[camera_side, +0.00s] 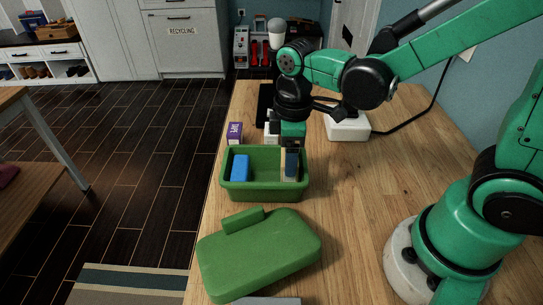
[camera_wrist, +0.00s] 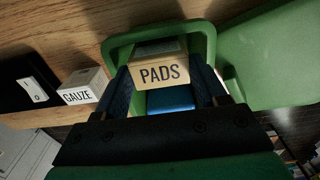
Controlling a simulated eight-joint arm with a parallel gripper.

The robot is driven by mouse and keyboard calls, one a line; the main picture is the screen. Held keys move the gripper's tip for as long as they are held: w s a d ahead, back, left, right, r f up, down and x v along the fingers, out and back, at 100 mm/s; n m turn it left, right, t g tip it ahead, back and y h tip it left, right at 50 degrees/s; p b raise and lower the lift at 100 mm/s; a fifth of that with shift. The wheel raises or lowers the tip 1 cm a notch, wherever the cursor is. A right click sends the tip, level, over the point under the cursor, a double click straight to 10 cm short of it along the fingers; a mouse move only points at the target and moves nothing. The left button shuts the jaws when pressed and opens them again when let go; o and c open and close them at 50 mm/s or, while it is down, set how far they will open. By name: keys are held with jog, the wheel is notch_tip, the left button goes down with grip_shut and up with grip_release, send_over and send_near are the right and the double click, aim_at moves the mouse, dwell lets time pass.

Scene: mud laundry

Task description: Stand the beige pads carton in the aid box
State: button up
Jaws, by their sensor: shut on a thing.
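The beige pads carton (camera_wrist: 160,74) is between the two fingers of my gripper (camera_wrist: 161,88) in the wrist view, its PADS label facing the camera. My gripper (camera_side: 291,160) is shut on it and points down into the right part of the green aid box (camera_side: 262,191) in the side view. Only a narrow strip of the carton (camera_side: 285,166) shows there beside the finger. The carton looks upright, but whether its base touches the box floor is hidden. A blue carton (camera_side: 240,167) stands in the left part of the box.
A green lid (camera_side: 262,258) lies in front of the box. Behind the box are a purple carton (camera_side: 235,132) and a white gauze carton (camera_wrist: 84,86). A white block (camera_side: 347,127) with a black cable is at the back right. The table's right side is mostly clear.

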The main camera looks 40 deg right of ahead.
jog(key=o, duration=1)
jog(key=c, duration=0.4)
jog(key=shift+o, duration=0.2)
jog(key=shift+r, duration=3.95)
